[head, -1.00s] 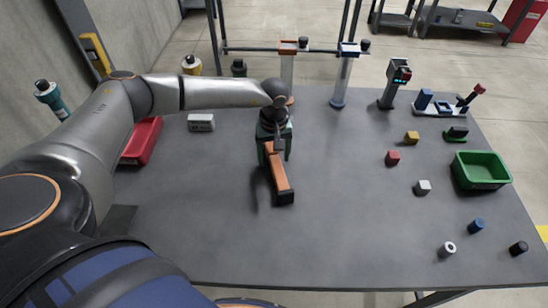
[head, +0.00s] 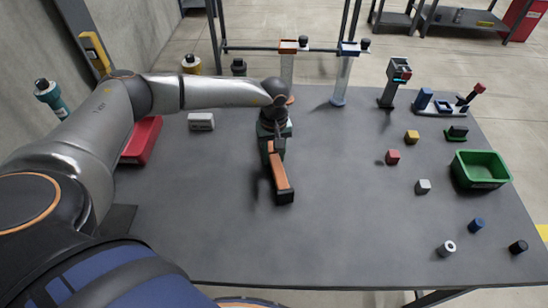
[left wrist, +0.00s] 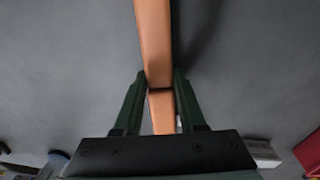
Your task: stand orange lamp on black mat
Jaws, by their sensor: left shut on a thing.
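The orange lamp (head: 279,172) is a long orange bar with a black end, near the middle of the table. It lies low and lengthwise toward me; I cannot tell whether it touches the table. My left gripper (head: 272,148) is shut on its far part. In the left wrist view the lamp (left wrist: 154,40) runs between the green fingers of the gripper (left wrist: 160,82), with a dark seam across it there. A flat black mat (head: 119,219) lies at the table's left edge, partly hidden by my arm. My right gripper is not in view.
A red bin (head: 143,140) and a white box (head: 201,122) stand at the left. Small blocks, including a red one (head: 392,157), and a green bin (head: 481,170) are at the right. Posts stand along the back edge. The table's front middle is clear.

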